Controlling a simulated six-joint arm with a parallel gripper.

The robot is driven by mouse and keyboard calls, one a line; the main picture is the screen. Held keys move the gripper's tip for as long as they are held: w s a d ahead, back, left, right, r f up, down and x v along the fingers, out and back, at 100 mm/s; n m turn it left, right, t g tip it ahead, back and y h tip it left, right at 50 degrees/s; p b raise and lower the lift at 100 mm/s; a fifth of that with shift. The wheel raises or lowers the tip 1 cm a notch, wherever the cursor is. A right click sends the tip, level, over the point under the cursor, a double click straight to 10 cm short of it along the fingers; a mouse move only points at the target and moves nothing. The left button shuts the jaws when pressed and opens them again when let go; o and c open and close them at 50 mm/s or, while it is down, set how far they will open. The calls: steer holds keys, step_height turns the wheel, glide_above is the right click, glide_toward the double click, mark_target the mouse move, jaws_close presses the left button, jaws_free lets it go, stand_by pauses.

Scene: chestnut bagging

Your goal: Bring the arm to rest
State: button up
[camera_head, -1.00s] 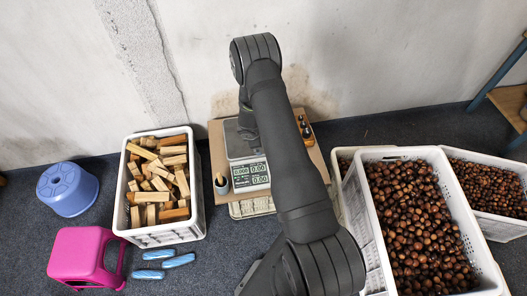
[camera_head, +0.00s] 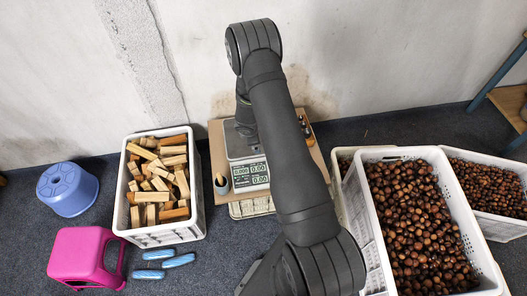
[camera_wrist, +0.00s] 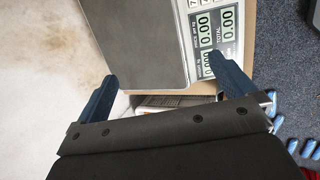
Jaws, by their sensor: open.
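My gripper (camera_wrist: 168,85) shows in the wrist view with its two blue fingers wide apart and nothing between them. It is over the near edge of the scale (camera_wrist: 135,35), whose displays read 0.00. In the head view my arm rises in front of the scale (camera_head: 249,175) and hides part of it, and my gripper is hidden there behind the arm. The visible part of the scale's plate is bare.
A crate of wood blocks (camera_head: 198,220) stands left of the scale; crates of chestnuts (camera_head: 376,235) stand right. A pink stool (camera_head: 77,250), a blue stool (camera_head: 68,190) and several blue packets (camera_head: 160,255) are on the floor at left. A wall (camera_head: 400,60) is behind.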

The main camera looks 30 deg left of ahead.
steer(key=v, duration=0.5)
steer(key=shift+s+r, duration=0.15)
steer(key=shift+r, duration=0.15)
steer(key=d+x, duration=0.1)
steer(key=x, duration=0.9)
steer(key=shift+a+v, duration=0.25)
steer(key=shift+v, duration=1.05)
steer(key=shift+a+v, duration=0.2)
steer(key=shift+v, duration=1.1)
